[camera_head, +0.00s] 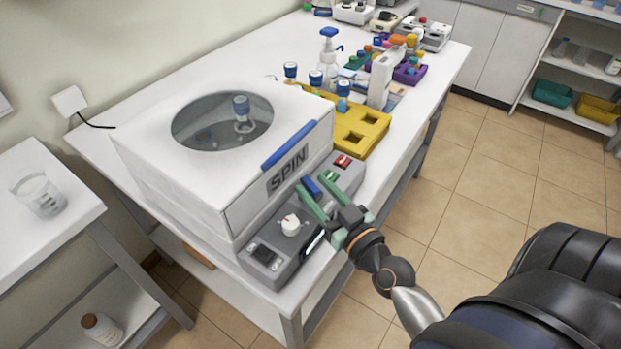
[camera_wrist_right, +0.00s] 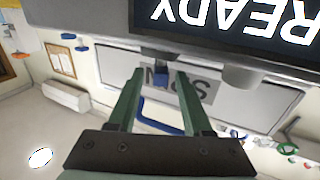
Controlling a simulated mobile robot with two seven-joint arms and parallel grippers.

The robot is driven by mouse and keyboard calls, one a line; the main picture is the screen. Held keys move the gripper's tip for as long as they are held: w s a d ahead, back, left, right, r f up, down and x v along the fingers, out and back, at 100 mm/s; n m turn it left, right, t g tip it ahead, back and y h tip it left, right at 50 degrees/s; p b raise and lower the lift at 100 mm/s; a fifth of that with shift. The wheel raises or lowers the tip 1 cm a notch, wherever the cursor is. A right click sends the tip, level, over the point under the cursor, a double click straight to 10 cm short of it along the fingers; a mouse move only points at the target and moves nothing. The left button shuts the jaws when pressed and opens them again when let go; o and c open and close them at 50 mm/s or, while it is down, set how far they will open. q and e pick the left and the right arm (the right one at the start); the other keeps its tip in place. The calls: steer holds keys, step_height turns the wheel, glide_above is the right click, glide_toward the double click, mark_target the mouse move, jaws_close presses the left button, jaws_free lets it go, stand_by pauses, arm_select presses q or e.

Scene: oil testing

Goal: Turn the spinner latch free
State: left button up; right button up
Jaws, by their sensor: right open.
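The spinner (camera_head: 160,165) is a white box with a round window in its closed lid, a blue lid handle (camera_head: 289,144) and a SPIN label (camera_head: 289,170). A small blue latch (camera_head: 311,187) is on its front, below the label. My right gripper (camera_head: 315,189) reaches in from the lower right, with its green fingers apart at the latch. In the right wrist view the blue latch (camera_wrist_right: 165,71) shows between the open fingertips (camera_wrist_right: 160,74). I cannot tell whether they touch it. My left gripper is not in view.
The grey control panel (camera_head: 283,243) has a white knob (camera_head: 291,224), a green switch (camera_head: 331,176) and a red switch (camera_head: 343,160). A READY display (camera_wrist_right: 240,22) shows in the wrist view. A yellow rack (camera_head: 360,127) stands right of the spinner. Floor is clear at right.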

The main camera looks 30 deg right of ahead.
steer(key=shift+w, duration=1.05)
jaws_close()
